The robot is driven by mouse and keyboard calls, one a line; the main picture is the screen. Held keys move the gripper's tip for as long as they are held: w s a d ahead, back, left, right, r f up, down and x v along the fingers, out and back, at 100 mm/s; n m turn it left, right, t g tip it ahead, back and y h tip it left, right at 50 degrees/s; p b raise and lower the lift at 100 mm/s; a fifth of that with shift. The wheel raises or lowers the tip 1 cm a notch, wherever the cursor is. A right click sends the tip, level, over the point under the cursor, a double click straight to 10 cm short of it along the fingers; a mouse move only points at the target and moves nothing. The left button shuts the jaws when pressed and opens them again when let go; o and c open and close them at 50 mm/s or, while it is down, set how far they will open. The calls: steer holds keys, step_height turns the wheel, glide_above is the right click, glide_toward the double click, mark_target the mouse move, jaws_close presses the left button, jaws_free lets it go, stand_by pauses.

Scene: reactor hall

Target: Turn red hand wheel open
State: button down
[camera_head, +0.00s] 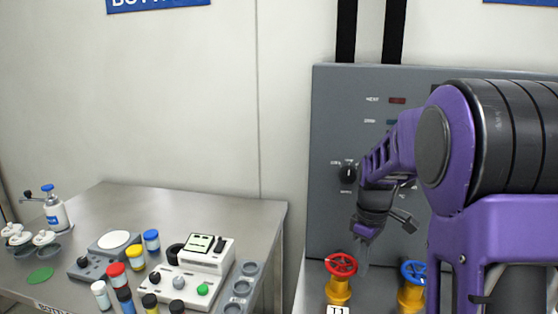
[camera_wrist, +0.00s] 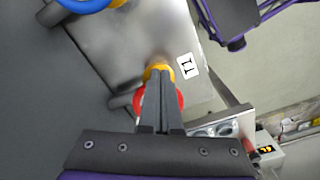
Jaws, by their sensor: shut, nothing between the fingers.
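The red hand wheel (camera_head: 341,265) sits on a yellow valve body (camera_head: 338,291) at the front of the grey panel, above a label reading T1. The yellow valve body shows around the fingertips there. I cannot tell whether the fingers touch the wheel.
A blue hand wheel (camera_head: 413,271) on a yellow body stands to the right. The grey control panel (camera_head: 325,150) with knob and lights rises behind. The steel table (camera_head: 150,205) at left holds several jars and devices. My arm hides the panel's right side.

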step_height(320, 180, up, 6)
steer(key=shift+d+f+p, duration=0.1)
steer(key=shift+f+p, duration=0.05)
steer(key=shift+p, duration=0.15)
